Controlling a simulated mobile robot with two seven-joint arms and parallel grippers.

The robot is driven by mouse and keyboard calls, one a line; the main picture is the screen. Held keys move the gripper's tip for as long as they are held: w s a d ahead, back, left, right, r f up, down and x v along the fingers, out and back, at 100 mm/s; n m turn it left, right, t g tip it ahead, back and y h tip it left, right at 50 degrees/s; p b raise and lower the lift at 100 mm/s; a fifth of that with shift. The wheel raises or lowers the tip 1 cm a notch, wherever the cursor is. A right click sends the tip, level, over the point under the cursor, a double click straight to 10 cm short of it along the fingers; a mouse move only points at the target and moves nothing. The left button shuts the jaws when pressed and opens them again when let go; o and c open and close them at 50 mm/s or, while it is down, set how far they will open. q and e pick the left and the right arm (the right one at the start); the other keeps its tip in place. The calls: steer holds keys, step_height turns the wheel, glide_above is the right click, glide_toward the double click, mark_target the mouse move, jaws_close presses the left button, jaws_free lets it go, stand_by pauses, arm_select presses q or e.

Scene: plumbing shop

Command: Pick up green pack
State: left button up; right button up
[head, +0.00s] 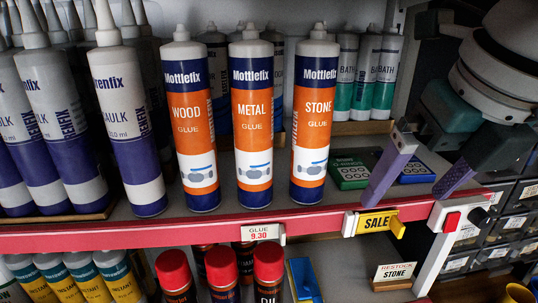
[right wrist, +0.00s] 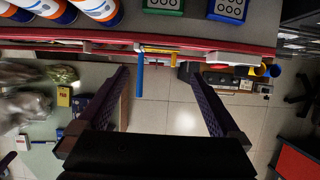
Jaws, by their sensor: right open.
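The green pack (head: 350,174), a flat box with dark round marks on top, lies on the upper shelf right of the stone glue tube. It also shows at the top edge of the right wrist view (right wrist: 163,5). A blue pack (head: 416,172) lies just right of it. My right gripper (head: 405,198) is open and empty at the shelf's front edge. Its left finger partly covers the gap between the packs in the head view. In the right wrist view the fingers (right wrist: 153,70) point towards the shelf front, apart from both packs. My left gripper is out of view.
Wood, metal and stone glue tubes (head: 313,115) stand left of the green pack. Green-and-white bath tubes (head: 365,80) stand behind it. The red shelf edge (head: 190,229) carries a yellow sale tag (head: 378,222). A lower shelf holds bottles and a restock stone card (head: 393,272).

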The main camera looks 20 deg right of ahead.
steer(key=p, duration=0.3)
glide_above(355, 173)
steer(key=s, duration=0.3)
steer(key=shift+w+a, duration=0.2)
steer(key=shift+a, duration=0.1)
steer(key=shift+x, duration=2.5)
steer(key=c, duration=1.2)
